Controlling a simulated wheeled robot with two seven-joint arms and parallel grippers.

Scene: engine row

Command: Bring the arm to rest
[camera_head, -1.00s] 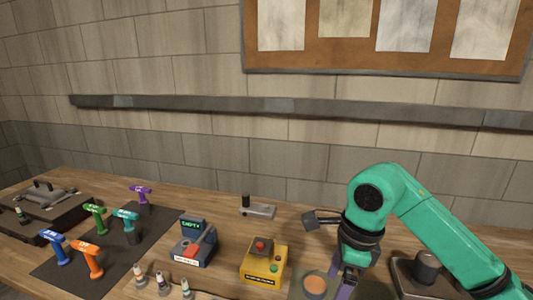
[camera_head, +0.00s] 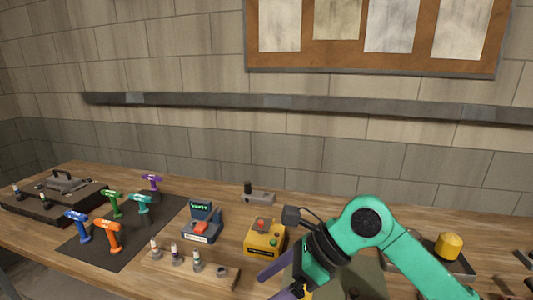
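My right arm (camera_head: 415,258), teal with black joints, comes in from the lower right and bends down at the elbow. Its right gripper (camera_head: 272,282) has two purple fingers that point left, low over the front of the bench. The fingers stand apart and I see nothing held between them, though the lower finger is cut by the picture's bottom edge. My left arm and gripper are not in view.
The yellow box (camera_head: 264,238) with buttons is just behind the fingers. A wooden holder (camera_head: 217,276) with small bottles is to their left. Several coloured drills stand on a dark mat (camera_head: 100,254). A yellow cylinder (camera_head: 448,246) stands at right. Bare wood lies before the holder.

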